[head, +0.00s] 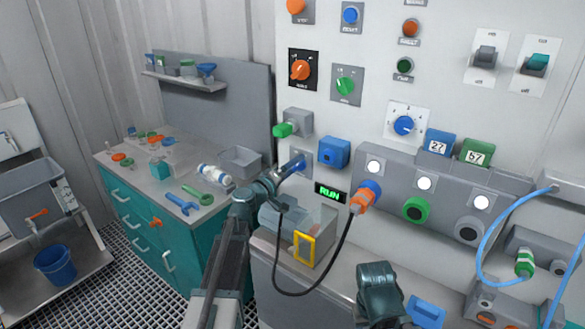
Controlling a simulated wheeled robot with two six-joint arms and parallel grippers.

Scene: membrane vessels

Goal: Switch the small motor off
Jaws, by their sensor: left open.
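A small black display (330,193) on the wall panel shows RUN in lit green letters. My left gripper (283,178) is open in front of the panel, left of the display, close to a blue cylindrical part (295,165) on a grey plate. I cannot tell whether they touch. An orange plug (362,199) sits in a blue socket, and a black cable hangs from it. A clear-topped grey box with a yellow frame (305,248) stands below the display. I cannot make out which part is the small motor.
A green-knobbed valve (283,130) and a blue box (334,152) stick out near my left gripper. Above are an orange rotary switch (300,69) and a green knob (346,85). A teal workbench (125,195) with tools stands left. Blue hoses (485,250) hang right.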

